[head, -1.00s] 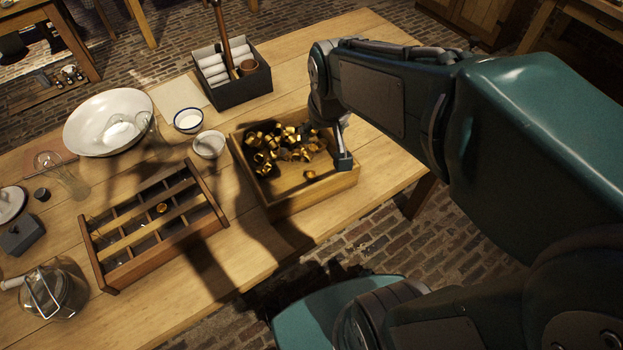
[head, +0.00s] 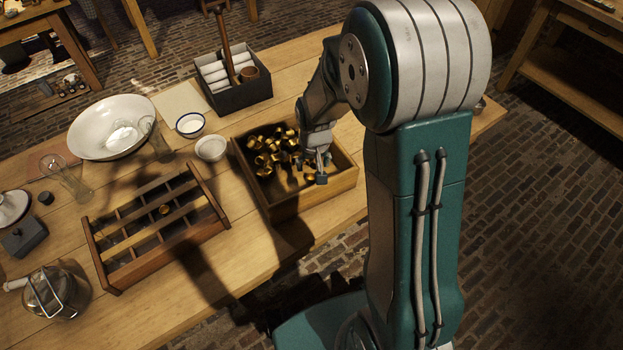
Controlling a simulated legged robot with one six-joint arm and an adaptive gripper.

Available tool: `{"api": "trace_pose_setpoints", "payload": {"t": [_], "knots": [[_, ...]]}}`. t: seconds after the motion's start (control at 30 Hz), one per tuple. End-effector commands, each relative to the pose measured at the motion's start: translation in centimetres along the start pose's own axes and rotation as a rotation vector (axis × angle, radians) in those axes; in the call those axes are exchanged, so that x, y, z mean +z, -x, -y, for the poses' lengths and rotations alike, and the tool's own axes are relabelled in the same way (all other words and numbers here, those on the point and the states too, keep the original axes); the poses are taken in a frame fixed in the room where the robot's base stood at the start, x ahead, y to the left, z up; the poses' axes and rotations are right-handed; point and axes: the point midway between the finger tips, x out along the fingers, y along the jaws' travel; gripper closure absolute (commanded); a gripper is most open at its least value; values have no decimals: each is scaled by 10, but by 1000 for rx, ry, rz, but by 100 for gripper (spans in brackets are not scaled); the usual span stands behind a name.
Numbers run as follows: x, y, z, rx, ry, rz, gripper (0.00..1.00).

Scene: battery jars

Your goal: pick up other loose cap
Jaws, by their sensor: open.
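Several brass caps (head: 267,151) lie heaped in the back left part of an open wooden box (head: 282,213). One loose cap (head: 309,178) sits apart from the heap, towards the box's front right, partly hidden by my fingers. My gripper (head: 316,176) points down over the box with its fingers open around or just above that cap; I cannot tell whether they touch it.
A large white basin (head: 88,133), glass jars (head: 66,178) and a wire-clamped jar (head: 53,293) are at left. The front table strip is clear.

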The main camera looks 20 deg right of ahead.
Motion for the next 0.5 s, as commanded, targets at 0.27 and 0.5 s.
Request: {"api": "trace_pose_setpoints", "payload": {"t": [0.27, 0.5], "knots": [[2, -32, 3, 0, 2, 4, 23], [1, -56, 3, 0, 2, -1, 23]]}}
